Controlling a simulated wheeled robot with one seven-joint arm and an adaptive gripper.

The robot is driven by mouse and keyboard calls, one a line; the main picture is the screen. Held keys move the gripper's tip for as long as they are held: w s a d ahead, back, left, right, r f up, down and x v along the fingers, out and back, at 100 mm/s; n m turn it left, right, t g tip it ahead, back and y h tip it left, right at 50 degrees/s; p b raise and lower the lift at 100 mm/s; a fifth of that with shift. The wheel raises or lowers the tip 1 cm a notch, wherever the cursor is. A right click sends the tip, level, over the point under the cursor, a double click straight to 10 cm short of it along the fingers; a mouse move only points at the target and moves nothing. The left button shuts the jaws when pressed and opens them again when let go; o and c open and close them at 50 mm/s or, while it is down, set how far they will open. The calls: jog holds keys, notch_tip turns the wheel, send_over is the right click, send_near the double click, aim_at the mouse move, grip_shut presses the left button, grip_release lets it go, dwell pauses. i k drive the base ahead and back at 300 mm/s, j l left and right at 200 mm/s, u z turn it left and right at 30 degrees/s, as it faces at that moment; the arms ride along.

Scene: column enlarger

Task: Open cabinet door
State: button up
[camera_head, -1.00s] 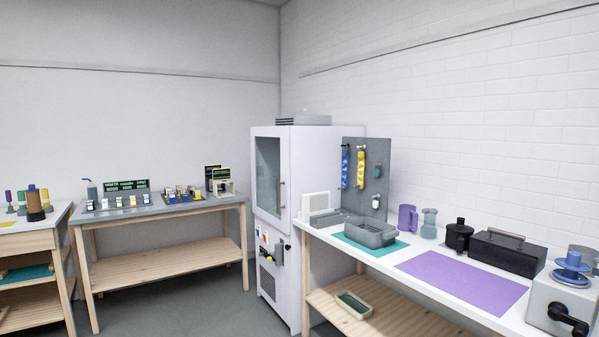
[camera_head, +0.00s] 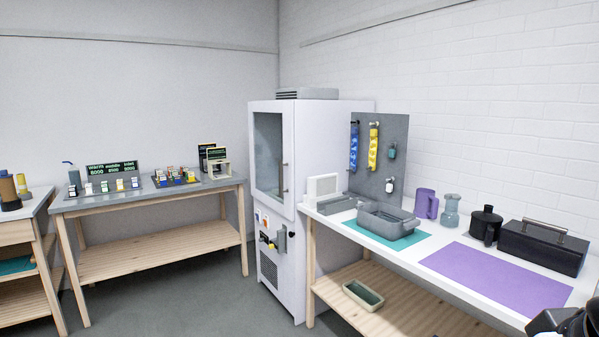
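The tall white cabinet (camera_head: 330,150) stands in the room's corner, between two tables. Its upper front is a white-framed door with a grey glass pane (camera_head: 268,153), and it looks closed. A thin vertical handle (camera_head: 284,178) is on the door's right side. A dark, cropped shape at the bottom right corner looks like part of my gripper (camera_head: 572,323). It is far from the cabinet, and its fingers cannot be made out.
A white-topped table (camera_head: 408,258) right of the cabinet carries a grey basin (camera_head: 387,220), purple mug (camera_head: 426,204) and black box (camera_head: 543,245). A wooden table (camera_head: 150,199) with small items stands left. Grey floor (camera_head: 190,295) is clear before the cabinet.

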aim_at(286, 107)
jog(key=i+j, duration=0.3)
jog(key=i, duration=0.2)
jog(key=i+j, duration=0.3)
jog(key=i, duration=0.2)
jog(key=i+j, duration=0.35)
jog(key=i, duration=0.2)
jog(key=i+j, duration=0.3)
jog(key=i, duration=0.2)
jog(key=i+j, duration=0.3)
jog(key=i, duration=0.2)
jog(key=i+j, duration=0.3)
jog(key=i, duration=0.2)
